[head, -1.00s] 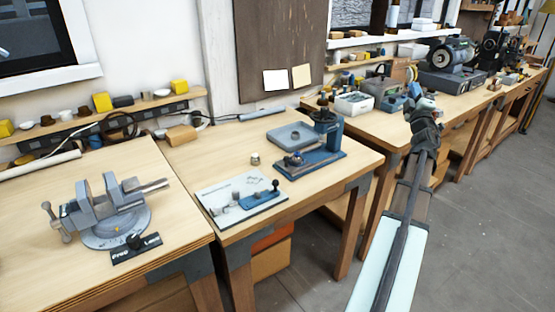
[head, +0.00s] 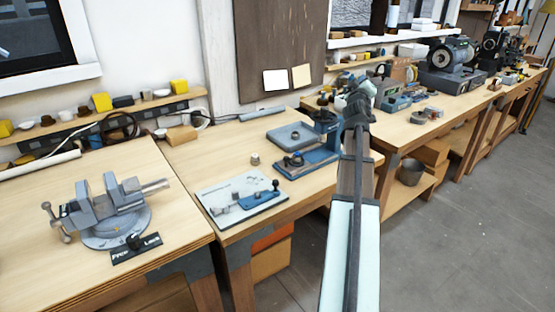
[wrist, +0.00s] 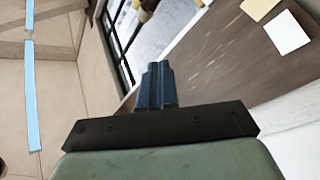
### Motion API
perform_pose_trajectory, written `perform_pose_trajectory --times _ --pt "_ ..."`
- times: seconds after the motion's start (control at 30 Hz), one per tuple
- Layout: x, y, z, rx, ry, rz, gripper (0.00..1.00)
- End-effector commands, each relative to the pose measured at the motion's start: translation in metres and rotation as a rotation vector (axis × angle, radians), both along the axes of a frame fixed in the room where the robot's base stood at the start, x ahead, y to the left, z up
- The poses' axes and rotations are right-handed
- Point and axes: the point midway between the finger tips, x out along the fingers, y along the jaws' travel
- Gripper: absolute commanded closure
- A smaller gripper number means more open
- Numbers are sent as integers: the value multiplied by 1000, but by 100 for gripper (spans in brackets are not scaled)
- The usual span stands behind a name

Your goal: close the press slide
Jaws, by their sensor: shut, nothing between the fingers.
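The blue press (head: 308,167) stands on the middle bench, with a blue upright at its right rear. Small parts and a dark knob sit on its base; I cannot tell how far its slide stands open. My arm reaches up from the bottom of the head view, and my gripper (head: 362,90) is raised to the right of the press, apart from it. The arm partly covers the press's right side. In the wrist view my blue fingers (wrist: 157,82) are together and empty, with the press out of view.
A grey tray (head: 291,134) sits behind the press base. A white board with a blue lever fixture (head: 262,197) lies in front. A grey vise (head: 112,212) stands on the left bench. A bench grinder (head: 447,55) stands at the back right. The middle bench's left rear is mostly clear.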

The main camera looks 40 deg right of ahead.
Motion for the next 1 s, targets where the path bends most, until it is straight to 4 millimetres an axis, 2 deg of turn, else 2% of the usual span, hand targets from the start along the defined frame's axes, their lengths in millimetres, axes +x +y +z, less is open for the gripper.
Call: perform_pose_trajectory --times 0.03,0.2,0.37,0.5,0.63,0.8,0.9,1.0 --pt "16 15 -10 59 8 -2 100" --pt "56 60 -47 262 51 -33 100" --pt "85 113 -83 445 114 -66 100" --pt "104 168 -114 598 186 -98 100" --pt "115 224 -140 728 268 -133 100" --pt "118 295 -168 869 382 -184 100" --pt "115 327 -178 925 439 -211 100" --pt "112 349 -185 963 478 -232 100"
